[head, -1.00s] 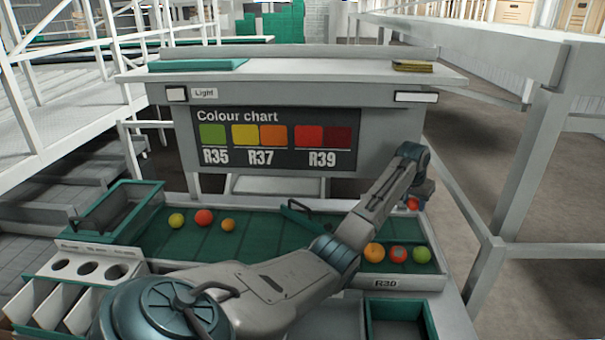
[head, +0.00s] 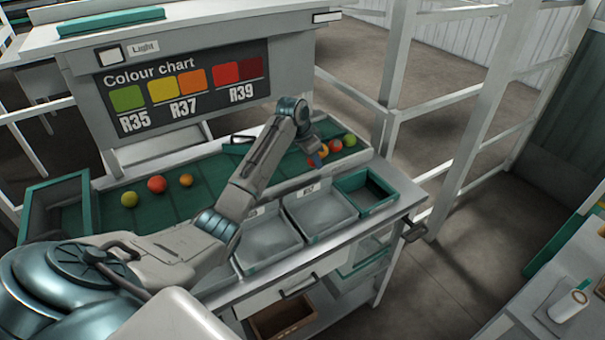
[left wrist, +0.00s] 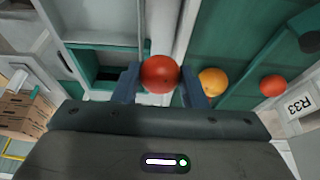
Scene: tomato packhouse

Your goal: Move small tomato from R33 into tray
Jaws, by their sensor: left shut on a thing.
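My left gripper (head: 316,160) is shut on a small red tomato (left wrist: 160,74); in the left wrist view the tomato sits between the two blue fingers (left wrist: 160,86). In the head view the held tomato is mostly hidden by the fingers. An orange tomato (left wrist: 213,81) and another red tomato (left wrist: 272,85) lie to the right of the gripper, by a label R33 (left wrist: 298,105). In the head view, a grey tray (head: 322,232) and a green-rimmed tray (head: 376,208) stand in front of the sorting bench. My right gripper is not in view.
A green tomato (head: 349,140) lies at the bench's right end. Green, red and orange tomatoes (head: 157,183) lie on the left part of the green lanes. A green-rimmed bin (head: 30,205) stands at the left end. The colour chart board (head: 185,95) rises behind.

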